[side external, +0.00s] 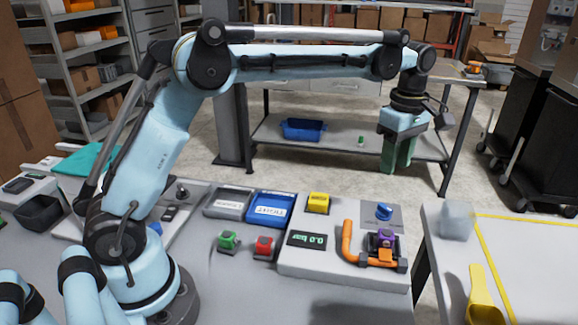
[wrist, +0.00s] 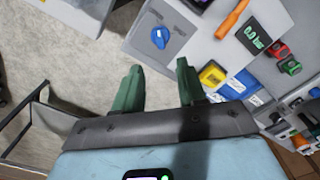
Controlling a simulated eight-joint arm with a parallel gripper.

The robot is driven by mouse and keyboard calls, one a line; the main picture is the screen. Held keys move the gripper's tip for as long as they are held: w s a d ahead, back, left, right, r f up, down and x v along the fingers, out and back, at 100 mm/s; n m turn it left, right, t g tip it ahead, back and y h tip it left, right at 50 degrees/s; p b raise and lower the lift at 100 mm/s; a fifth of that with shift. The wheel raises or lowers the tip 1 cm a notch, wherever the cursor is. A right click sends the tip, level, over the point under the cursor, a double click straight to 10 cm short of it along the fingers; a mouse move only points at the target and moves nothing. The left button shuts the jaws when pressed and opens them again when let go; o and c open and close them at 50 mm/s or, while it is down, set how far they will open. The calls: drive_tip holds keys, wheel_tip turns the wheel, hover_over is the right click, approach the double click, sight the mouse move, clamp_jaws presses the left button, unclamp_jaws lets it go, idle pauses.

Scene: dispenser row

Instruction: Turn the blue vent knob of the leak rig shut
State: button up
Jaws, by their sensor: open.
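The blue vent knob (side external: 384,211) stands on a grey plate at the back right of the white leak rig (side external: 310,268). In the wrist view the blue knob (wrist: 160,37) shows at the top, beyond my fingertips. My gripper (side external: 398,155) has green fingers and hangs above and behind the rig in the side view, apart from the knob. In the wrist view its two fingers (wrist: 160,78) are spread with nothing between them. The rig also carries a display (side external: 307,240) reading 0.0 bar, an orange pipe (side external: 350,245) and a purple-topped part (side external: 386,240).
A yellow block (side external: 318,202) sits at the rig's back edge. Blue (side external: 270,208) and grey (side external: 229,203) labelled trays lie left of it. Green (side external: 229,240) and red (side external: 264,247) buttons stand before them. A right-hand table (side external: 520,260) holds a yellow scoop (side external: 483,298) and a translucent block (side external: 457,220).

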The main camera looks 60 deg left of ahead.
sight(385, 207)
wheel_tip(385, 207, down, 11)
drive_tip(key=shift+f, duration=0.1)
idle(0.3)
clamp_jaws()
